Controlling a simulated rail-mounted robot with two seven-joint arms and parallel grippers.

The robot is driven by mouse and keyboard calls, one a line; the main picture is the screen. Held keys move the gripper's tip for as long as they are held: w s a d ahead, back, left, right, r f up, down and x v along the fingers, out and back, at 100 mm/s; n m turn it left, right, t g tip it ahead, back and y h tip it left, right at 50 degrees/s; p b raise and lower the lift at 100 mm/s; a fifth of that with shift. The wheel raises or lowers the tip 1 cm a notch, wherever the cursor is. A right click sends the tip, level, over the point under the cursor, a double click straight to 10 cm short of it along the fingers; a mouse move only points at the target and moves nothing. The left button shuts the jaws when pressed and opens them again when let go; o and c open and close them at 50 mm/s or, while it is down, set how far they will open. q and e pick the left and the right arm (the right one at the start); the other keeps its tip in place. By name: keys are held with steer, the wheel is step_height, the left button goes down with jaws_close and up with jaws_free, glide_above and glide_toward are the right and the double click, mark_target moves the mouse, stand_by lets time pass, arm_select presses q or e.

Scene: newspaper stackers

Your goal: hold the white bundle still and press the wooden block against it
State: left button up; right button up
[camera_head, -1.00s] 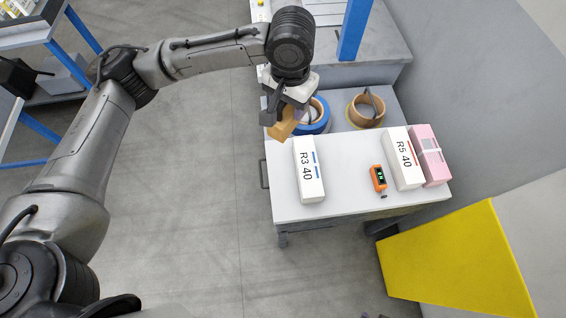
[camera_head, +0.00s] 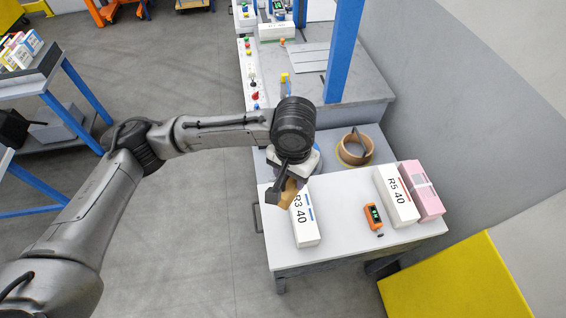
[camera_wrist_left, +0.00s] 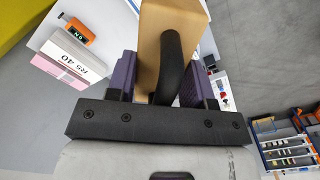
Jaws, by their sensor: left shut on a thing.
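A white bundle marked R3 40 (camera_head: 304,228) lies on the left part of the white table. My left gripper (camera_head: 282,184) is shut on a tan wooden block (camera_head: 289,193). The block is at the bundle's far end and overlaps it in the head view; I cannot tell whether they touch. In the left wrist view the wooden block (camera_wrist_left: 165,35) sits between the purple fingers of my left gripper (camera_wrist_left: 158,78). The R3 40 bundle is not clearly seen there. My right gripper is not in view, and no gripper is seen holding the bundle.
A second white bundle marked R5 40 (camera_head: 397,197) and a pink bundle (camera_head: 421,190) lie at the table's right. An orange handheld device (camera_head: 373,219) lies between the white bundles. A brown tape roll (camera_head: 355,148) stands behind the table (camera_head: 345,240). The table's front is clear.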

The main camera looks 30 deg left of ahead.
arm_select(q)
steer(key=shift+n, duration=0.7)
steer(key=w+f, duration=0.1)
steer(key=w+d+f, duration=0.1)
steer(key=w+f, duration=0.1)
steer(key=shift+w+d+f, duration=0.1)
steer(key=shift+d+f, duration=0.25)
steer(key=shift+f, duration=0.05)
steer(key=w+a+f+n, duration=0.7)
steer(key=w+a+f, duration=0.5)
steer(key=w+f, duration=0.3)
step_height(320, 180, down, 7)
steer(key=shift+w+a+r, duration=0.15)
steer(key=shift+w, duration=0.05)
